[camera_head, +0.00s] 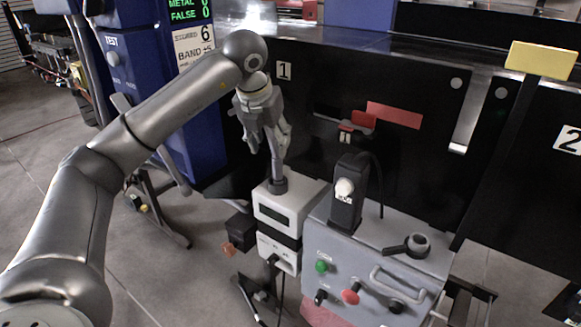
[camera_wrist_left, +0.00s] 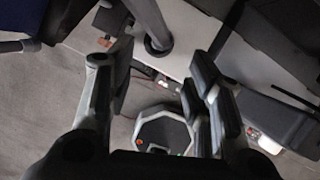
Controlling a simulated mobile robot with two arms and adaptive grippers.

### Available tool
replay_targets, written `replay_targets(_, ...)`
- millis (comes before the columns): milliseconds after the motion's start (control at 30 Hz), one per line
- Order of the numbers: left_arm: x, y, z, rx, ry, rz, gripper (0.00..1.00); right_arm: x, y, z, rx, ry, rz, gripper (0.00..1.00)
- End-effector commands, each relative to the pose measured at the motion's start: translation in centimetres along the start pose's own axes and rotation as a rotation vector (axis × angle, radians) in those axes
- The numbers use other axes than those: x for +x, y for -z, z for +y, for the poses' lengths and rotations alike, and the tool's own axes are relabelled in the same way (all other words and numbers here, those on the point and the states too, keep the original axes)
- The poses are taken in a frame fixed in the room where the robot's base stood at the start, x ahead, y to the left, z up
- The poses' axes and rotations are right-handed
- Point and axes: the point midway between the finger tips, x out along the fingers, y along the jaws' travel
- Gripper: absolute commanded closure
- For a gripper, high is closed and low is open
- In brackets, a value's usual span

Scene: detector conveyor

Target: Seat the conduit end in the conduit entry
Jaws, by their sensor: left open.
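A grey conduit (camera_head: 278,160) hangs below my left gripper (camera_head: 269,138) in the head view. Its lower end meets a dark round collar, the conduit entry (camera_head: 278,186), on top of a white box (camera_head: 288,205). The left wrist view also shows the conduit (camera_wrist_left: 149,18) running into the dark ring (camera_wrist_left: 157,47). From here it looks inside the ring, but I cannot tell how deep it sits. My left gripper (camera_wrist_left: 150,75) is open, its fingers apart, with the conduit beyond the gap between them. My right gripper is in neither view.
A grey control box (camera_head: 380,250) with buttons and a handle stands right of the white box, with a black upright unit (camera_head: 346,200) on it. A blue cabinet (camera_head: 190,120) stands behind my left arm. An octagonal pale-rimmed part (camera_wrist_left: 162,132) shows low in the wrist view.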

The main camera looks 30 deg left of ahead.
Motion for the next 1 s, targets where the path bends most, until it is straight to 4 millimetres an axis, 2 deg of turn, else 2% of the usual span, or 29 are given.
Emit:
replay_targets(100,0.6,0.0,0.3,-0.006,-0.008,0.002,0.53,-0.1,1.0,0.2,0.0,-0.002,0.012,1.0)
replay_targets(167,1.4,-0.1,0.3,-0.006,-0.009,0.003,0.53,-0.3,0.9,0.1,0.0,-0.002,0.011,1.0)
replay_targets(300,3.7,0.0,0.2,-0.005,-0.008,0.004,0.53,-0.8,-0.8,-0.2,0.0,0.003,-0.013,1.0)
replay_targets(433,5.1,-0.1,0.2,-0.005,-0.006,0.001,0.53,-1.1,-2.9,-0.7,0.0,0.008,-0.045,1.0)
replay_targets(533,5.7,-0.1,0.1,-0.004,-0.006,0.002,0.53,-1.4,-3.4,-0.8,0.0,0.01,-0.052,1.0)
replay_targets(633,6.7,-0.2,-0.1,-0.003,-0.006,0.003,0.53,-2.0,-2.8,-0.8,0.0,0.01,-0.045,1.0)
replay_targets(833,9.8,-0.3,-0.2,-0.004,-0.006,0.002,0.53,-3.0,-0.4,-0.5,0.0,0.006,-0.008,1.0)
replay_targets(1000,10.7,-0.3,-0.3,-0.003,-0.005,0.0,0.53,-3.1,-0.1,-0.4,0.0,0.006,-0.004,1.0)
